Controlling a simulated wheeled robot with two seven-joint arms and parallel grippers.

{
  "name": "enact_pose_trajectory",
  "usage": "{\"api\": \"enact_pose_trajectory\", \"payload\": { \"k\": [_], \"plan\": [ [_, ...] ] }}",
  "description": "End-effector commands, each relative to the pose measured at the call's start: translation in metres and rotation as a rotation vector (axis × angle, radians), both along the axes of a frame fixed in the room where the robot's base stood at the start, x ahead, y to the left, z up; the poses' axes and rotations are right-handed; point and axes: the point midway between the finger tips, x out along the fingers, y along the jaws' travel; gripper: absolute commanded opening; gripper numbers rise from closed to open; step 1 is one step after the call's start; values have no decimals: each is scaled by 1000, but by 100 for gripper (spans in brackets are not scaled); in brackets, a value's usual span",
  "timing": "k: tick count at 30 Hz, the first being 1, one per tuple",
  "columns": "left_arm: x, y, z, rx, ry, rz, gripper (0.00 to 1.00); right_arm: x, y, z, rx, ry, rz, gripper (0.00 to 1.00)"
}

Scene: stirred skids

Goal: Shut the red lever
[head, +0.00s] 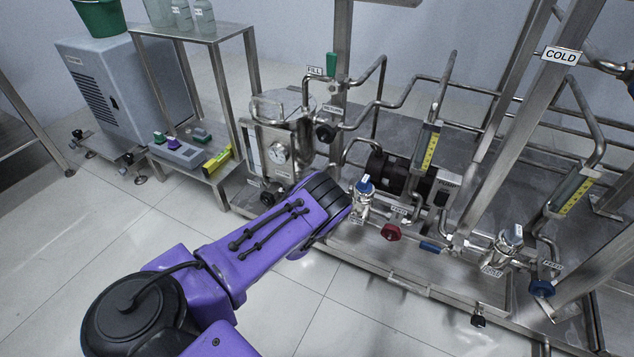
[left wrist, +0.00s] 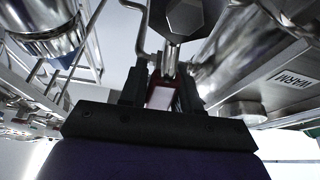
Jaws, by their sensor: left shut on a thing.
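The red lever (left wrist: 164,83) shows in the left wrist view as a red piece between my fingers, below a metal stem. My left gripper (left wrist: 161,92) is shut on it, with one dark finger on each side. In the head view my left gripper (head: 346,203) reaches the pipework beside a metal valve with a blue-topped cap (head: 365,185). Its own wrist hides the fingers and the lever there. How far the lever is turned cannot be told. My right gripper is in neither view.
A round red knob (head: 391,232) sits just right of my left gripper. A blue knob (head: 542,288) and another valve (head: 510,240) are farther right. Pipes and slanted frame posts (head: 525,125) crowd that side. A steel stand (head: 216,34) is at the back left. Floor on the left is clear.

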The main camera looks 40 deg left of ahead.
Motion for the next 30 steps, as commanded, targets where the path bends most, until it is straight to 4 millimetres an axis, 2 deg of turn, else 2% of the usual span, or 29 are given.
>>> {"api": "enact_pose_trajectory", "payload": {
  "k": [9, 23, 24, 25, 26, 30],
  "plan": [
    [0, -8, -1, 87, 23, -1, 0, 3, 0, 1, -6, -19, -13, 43],
    [2, -13, -3, 96, 28, -10, 0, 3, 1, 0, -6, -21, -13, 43],
    [2, -13, -3, 97, 28, -11, 38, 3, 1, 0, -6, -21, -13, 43],
    [2, -13, -3, 97, 28, -11, 48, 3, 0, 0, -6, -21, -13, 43],
    [2, -13, -3, 97, 27, -11, 53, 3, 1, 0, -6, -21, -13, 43],
    [1, -10, -2, 97, 27, -4, 53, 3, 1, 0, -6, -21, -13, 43]
  ]
}}
